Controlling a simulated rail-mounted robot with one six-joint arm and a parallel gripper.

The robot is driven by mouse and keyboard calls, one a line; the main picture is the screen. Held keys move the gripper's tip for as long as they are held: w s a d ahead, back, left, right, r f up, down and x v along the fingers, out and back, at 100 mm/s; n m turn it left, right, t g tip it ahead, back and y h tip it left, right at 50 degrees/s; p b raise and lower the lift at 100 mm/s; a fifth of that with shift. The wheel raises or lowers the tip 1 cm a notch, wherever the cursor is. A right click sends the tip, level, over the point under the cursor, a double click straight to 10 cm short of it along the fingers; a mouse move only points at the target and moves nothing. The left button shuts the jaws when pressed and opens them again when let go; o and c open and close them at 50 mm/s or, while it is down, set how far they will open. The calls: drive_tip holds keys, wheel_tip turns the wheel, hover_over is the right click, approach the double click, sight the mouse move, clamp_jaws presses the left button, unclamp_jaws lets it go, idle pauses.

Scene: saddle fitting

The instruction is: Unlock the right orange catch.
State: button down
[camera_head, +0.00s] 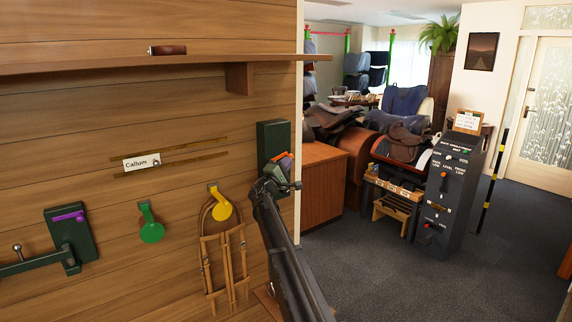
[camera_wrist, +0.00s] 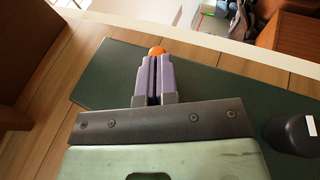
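The right orange catch shows as a small orange piece (camera_head: 283,156) on the dark green plate (camera_head: 272,134) at the right end of the wooden wall. In the wrist view its rounded orange end (camera_wrist: 157,50) shows just beyond my fingertips, and the rest is hidden behind them. My gripper (camera_wrist: 156,62) has purple-grey fingers lying close together, with only a thin dark line between them. It is right at the catch; I cannot tell whether it touches it. In the head view my arm covers the lower part of the plate.
A second green plate (camera_head: 72,238) with a purple catch (camera_head: 68,216) and a metal arm is at the far left. A green tag (camera_head: 150,228) and a yellow tag (camera_head: 221,209) with straps hang between. A shelf (camera_head: 130,64) juts out above. A dark knob (camera_wrist: 290,133) is beside my gripper.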

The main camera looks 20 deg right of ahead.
drive_tip(key=shift+a+r+p, duration=0.15)
drive_tip(key=shift+r+p, duration=0.6)
drive_tip(key=shift+r, duration=0.3)
idle(0.9)
drive_tip(key=s+a+f+b, duration=0.2)
drive_tip(key=s+f+b, duration=0.1)
drive_tip(key=f+b, duration=0.3)
drive_tip(key=s+a+f+b, duration=0.2)
drive_tip(key=a+f+b, duration=0.1)
drive_tip(key=f+b, duration=0.2)
drive_tip(key=shift+s+a+f+b, duration=0.3)
drive_tip(key=shift+s+f+b, duration=0.1)
drive_tip(key=shift+f, duration=0.1)
